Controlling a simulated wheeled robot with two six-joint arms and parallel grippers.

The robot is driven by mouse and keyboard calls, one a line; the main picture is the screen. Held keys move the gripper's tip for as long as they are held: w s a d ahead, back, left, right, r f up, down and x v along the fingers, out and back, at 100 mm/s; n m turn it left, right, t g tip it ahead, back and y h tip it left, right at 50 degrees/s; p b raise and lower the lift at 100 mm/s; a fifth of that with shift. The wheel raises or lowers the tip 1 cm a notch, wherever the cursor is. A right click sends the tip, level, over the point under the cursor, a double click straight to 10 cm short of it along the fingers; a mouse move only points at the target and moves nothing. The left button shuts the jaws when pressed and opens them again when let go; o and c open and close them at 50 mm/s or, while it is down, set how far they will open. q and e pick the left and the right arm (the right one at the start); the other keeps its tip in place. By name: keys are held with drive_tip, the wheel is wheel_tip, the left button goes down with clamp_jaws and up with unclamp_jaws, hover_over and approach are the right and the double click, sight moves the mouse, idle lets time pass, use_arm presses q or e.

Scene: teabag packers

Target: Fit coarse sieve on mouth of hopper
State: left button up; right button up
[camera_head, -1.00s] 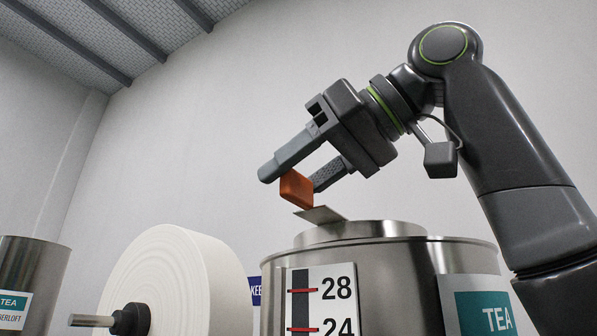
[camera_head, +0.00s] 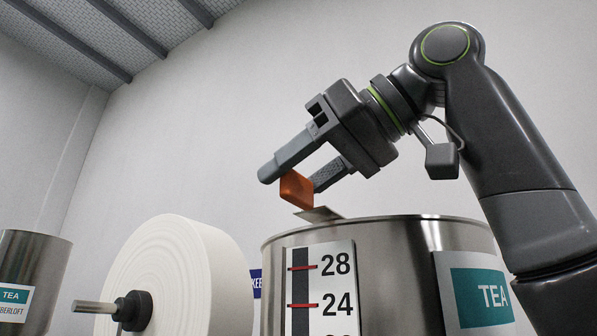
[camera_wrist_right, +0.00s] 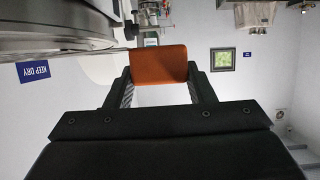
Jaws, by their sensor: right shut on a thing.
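The hopper (camera_head: 395,262) is the large steel drum with a "28/24" scale and a TEA label; its round rim faces up. My right gripper (camera_head: 297,178) is shut on an orange grip (camera_head: 297,189), above the left part of the hopper's rim. A thin metal tab (camera_head: 318,214) runs from under the grip down to the rim line. I take the grip and tab to be the coarse sieve's handle; the sieve's body is hidden behind the rim. The right wrist view shows the orange grip (camera_wrist_right: 158,64) between the fingers. My left gripper is not in view.
A white paper roll (camera_head: 170,275) on a dark-hubbed spindle stands left of the hopper. Another steel TEA drum (camera_head: 40,262) is at the far left. A blue KEEP DRY sign (camera_wrist_right: 33,72) is on the wall. The air above the hopper is clear apart from my arm.

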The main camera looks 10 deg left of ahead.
drive_tip(key=shift+f, duration=0.35)
drive_tip(key=o, duration=1.2)
drive_tip(key=b+v, duration=0.1)
drive_tip(key=v, duration=1.6)
drive_tip(key=shift+s+d+r, duration=0.1)
drive_tip(key=shift+s+d, duration=0.05)
drive_tip(key=shift+d, duration=0.1)
